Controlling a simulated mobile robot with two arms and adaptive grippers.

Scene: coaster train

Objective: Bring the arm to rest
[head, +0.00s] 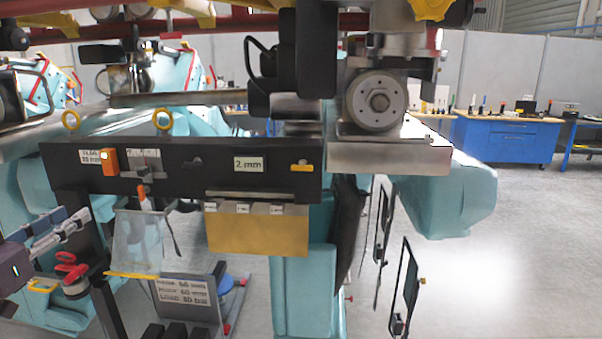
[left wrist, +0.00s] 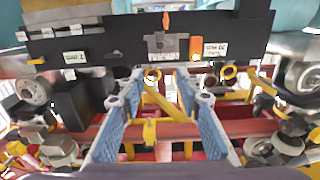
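My left gripper (head: 68,232) comes in at the left edge of the head view, grey fingers pointing right and slightly up. It is in front of the left end of the black beam, below the beam's level and apart from it as far as I can tell. In the left wrist view my left gripper (left wrist: 168,98) has its two blue-padded fingers spread wide, with nothing held between them. The black beam (left wrist: 110,45) runs across beyond the fingertips, its labels upside down. My right gripper is in neither view.
The black beam (head: 220,150) carries a "2 mm" label (head: 249,164) and an orange box (head: 108,161). A clear panel (head: 137,240), a brass plate (head: 258,230) and red-handled item (head: 70,268) are below. A blue workbench (head: 505,145) stands behind; floor at right is open.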

